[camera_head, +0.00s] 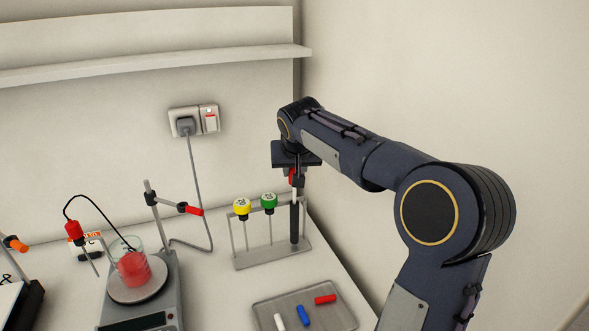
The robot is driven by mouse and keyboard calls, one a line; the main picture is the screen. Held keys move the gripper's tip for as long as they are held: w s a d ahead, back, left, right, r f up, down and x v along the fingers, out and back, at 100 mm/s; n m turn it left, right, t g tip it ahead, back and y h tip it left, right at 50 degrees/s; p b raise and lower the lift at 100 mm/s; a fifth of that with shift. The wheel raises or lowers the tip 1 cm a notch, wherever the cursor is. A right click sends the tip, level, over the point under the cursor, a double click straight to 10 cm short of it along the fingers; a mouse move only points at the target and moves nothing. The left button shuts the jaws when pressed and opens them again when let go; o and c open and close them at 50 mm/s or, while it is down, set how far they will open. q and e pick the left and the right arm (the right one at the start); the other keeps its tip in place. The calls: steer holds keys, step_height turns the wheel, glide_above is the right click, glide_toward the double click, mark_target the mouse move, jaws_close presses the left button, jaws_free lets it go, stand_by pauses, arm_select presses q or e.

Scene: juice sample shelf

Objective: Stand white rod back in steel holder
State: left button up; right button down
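The steel holder (272,260) stands on the bench near the right wall. A yellow-capped rod (242,207) and a green-capped rod (269,202) stand upright in it. My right gripper (297,181) points down over the holder's right end and appears shut on the white rod (295,195). A red part shows between the fingers. Only a short upright white length shows, directly above a dark upright piece (294,224) at the holder's right end. I cannot tell whether the rod has entered it. My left gripper is not in view.
A grey tray (335,315) with red, blue and white pieces lies in front of the holder. A hotplate (172,290) with a beaker of red liquid (134,270) stands left. A socket (186,124) with a hanging cable and a shelf (150,65) are behind.

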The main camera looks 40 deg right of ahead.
steer(key=shift+f+b, duration=0.5)
steer(key=shift+f, duration=0.2)
steer(key=c, duration=1.1)
jaws_free()
steer(key=shift+r, duration=0.1)
steer(key=v, duration=0.7)
steer(key=shift+s+a+r, duration=0.1)
steer(key=shift+s+r, duration=0.15)
steer(key=shift+r, duration=0.05)
steer(key=s+a+f+n+y, duration=0.1)
steer(key=s+a+f+y, duration=0.1)
steer(key=s+a+f, duration=0.4)
steer(key=s+a+f+n+y, duration=0.2)
steer(key=s+a+f, duration=0.4)
steer(key=s, duration=0.4)
steer(key=s+a+f+n+y, duration=0.2)
steer(key=s+a+f+y, duration=0.1)
steer(key=s+a+f, duration=0.4)
steer(key=shift+s+a+y, duration=0.3)
steer(key=shift+s+a, duration=0.55)
